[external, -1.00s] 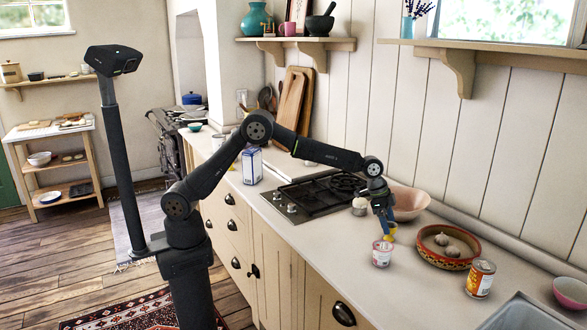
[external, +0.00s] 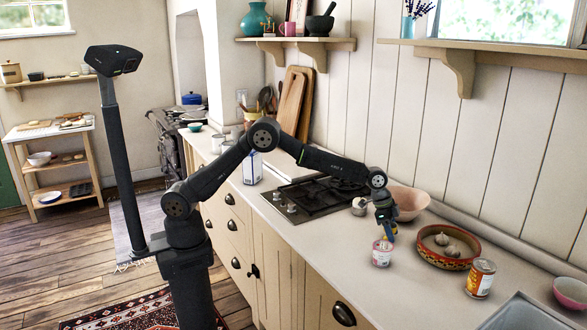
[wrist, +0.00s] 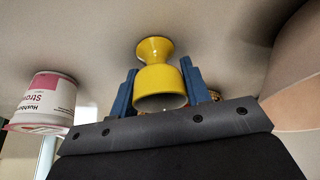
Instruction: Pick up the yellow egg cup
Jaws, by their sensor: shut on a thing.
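The yellow egg cup (wrist: 155,77) is glossy, with a waist between its bowl and its flared foot. In the wrist view it sits between the two blue fingers of my gripper (wrist: 159,82), which are shut on its bowl. The foot appears to rest on the pale countertop. In the external view my gripper (external: 386,228) is low over the counter, behind the pink-and-white tub, and it largely hides the cup there.
The pink-and-white tub (external: 381,258) stands close in front of my gripper; it also shows in the wrist view (wrist: 45,100). A pink bowl (external: 410,202) is behind. A patterned dish (external: 430,258) with garlic and a can (external: 480,279) are right. The hob (external: 305,200) is left.

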